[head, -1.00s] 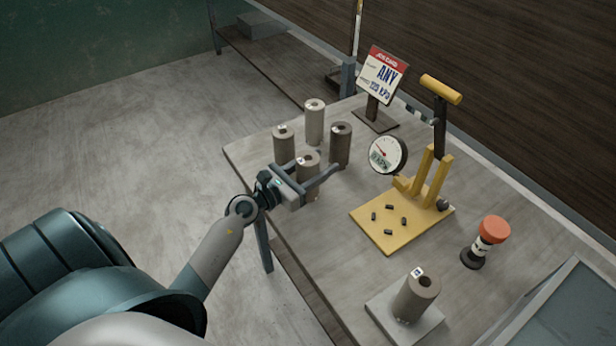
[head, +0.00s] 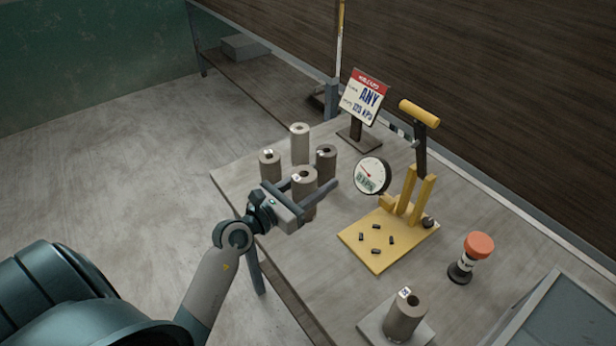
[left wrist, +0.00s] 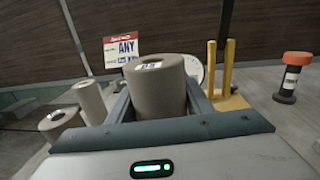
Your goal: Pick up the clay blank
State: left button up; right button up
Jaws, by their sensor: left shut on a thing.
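A grey-brown clay blank (head: 304,184), a cylinder with a hole in its top and a small white label, is between the fingers of my left gripper (head: 308,200). The left gripper is shut on it. In the left wrist view the blank (left wrist: 158,92) stands upright between the two fingers. Its lower part is hidden by the gripper, so I cannot tell how far its base is from the table. Three similar blanks stand close behind it: a left one (head: 269,167), a pale back one (head: 299,146) and a darker right one (head: 326,163). My right gripper is not in view.
A yellow press (head: 372,250) with several dark pellets and a round gauge (head: 372,176) stands to the right. A card sign (head: 363,98) is behind. Another blank (head: 404,320) sits on a pale block at front right, near an orange-topped bottle (head: 478,247). The table's (head: 310,262) front left is clear.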

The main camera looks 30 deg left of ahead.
pick_arm(q)
jog(key=s+d+r, duration=0.3)
jog(key=d+r, duration=0.1)
jog(key=d, duration=0.1)
jog(key=shift+s+d, duration=0.15)
jog(key=shift+d, duration=0.05)
dwell(0.4)
jog(key=s+d+m+g+h+b, duration=0.1)
jog(key=s+d+m+h, duration=0.1)
jog(key=s+d+h, duration=0.2)
jog(key=shift+s+d+f+m+g, duration=0.2)
jog(key=shift+s+d+m+g, duration=0.1)
jog(key=shift+d+m, duration=0.1)
